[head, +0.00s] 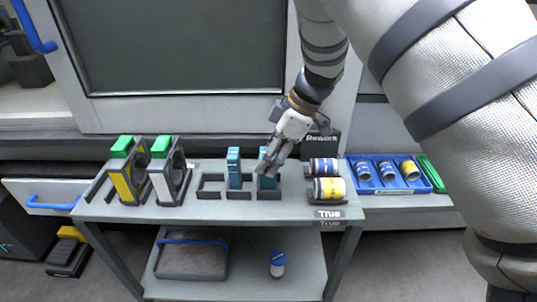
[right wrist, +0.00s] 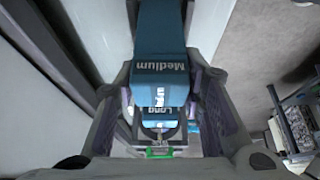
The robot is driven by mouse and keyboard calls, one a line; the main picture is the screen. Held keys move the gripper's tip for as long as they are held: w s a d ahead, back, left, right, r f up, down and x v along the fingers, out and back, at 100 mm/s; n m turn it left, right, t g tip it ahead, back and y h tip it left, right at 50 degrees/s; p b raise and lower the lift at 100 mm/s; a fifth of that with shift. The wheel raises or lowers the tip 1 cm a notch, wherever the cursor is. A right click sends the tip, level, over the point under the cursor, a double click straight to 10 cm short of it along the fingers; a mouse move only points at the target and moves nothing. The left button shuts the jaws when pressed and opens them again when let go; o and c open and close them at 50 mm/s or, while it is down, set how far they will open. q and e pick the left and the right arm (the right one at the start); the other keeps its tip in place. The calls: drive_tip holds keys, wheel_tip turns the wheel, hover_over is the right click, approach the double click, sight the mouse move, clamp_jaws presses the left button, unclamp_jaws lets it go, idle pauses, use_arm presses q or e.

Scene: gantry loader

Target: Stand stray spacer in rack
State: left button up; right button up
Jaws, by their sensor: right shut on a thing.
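A low dark rack (head: 211,193) with three compartments stands on the grey bench top. One blue spacer (head: 234,168) stands upright in its middle compartment. My right gripper (head: 269,169) points down at the right compartment, shut on a second blue spacer (head: 267,183) that stands upright there. Whether this spacer rests on the rack floor cannot be told. In the right wrist view, a blue spacer marked "Medium" (right wrist: 160,72) lies between the fingers (right wrist: 163,108). Blue marked "Long" (right wrist: 156,112) shows just beyond it. The left compartment is empty. My left gripper is out of view.
Two dark holders with green tops (head: 122,146) stand left of the rack. Two rolls, one yellow-banded (head: 329,189), lie to its right. A blue tray (head: 412,184) of rolls is farther right. A blue-capped bottle (head: 277,263) stands on the lower shelf.

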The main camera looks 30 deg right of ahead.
drive_tip(key=o, duration=1.2)
drive_tip(key=shift+o, duration=0.2)
drive_tip(key=v, duration=1.2)
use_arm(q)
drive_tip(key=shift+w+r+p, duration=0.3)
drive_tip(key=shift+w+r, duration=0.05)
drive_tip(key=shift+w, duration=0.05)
use_arm(e)
wheel_tip(320, 180, up, 7)
